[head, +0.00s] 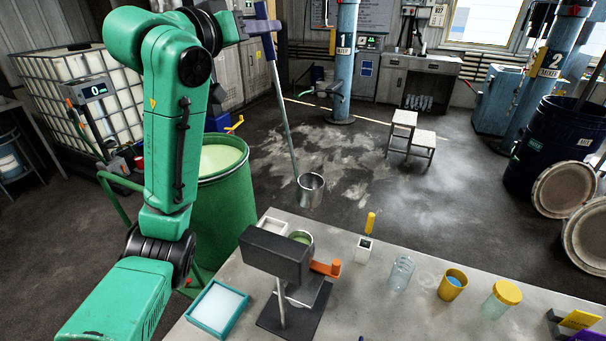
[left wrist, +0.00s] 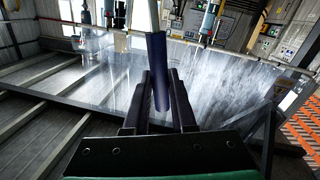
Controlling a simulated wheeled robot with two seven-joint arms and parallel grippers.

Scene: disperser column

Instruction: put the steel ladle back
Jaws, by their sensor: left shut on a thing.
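The steel ladle (head: 311,190) hangs from my left gripper (head: 262,26), with its cup low and its long thin shaft slanting up to a blue handle. The cup appears just beyond the table's back edge in the head view; its height above the floor is hard to tell. In the left wrist view the blue handle (left wrist: 157,60) stands between the two dark fingers of my left gripper (left wrist: 160,85), which is shut on it. My right gripper is not in view.
An open green drum (head: 222,190) with pale contents stands left of the ladle. The table (head: 370,310) in front carries a stand-mounted device (head: 280,255), a teal-rimmed tray (head: 218,308), jars and cups. Blue column 1 (head: 345,70) and a step stool (head: 410,135) stand behind. Dusty floor lies between.

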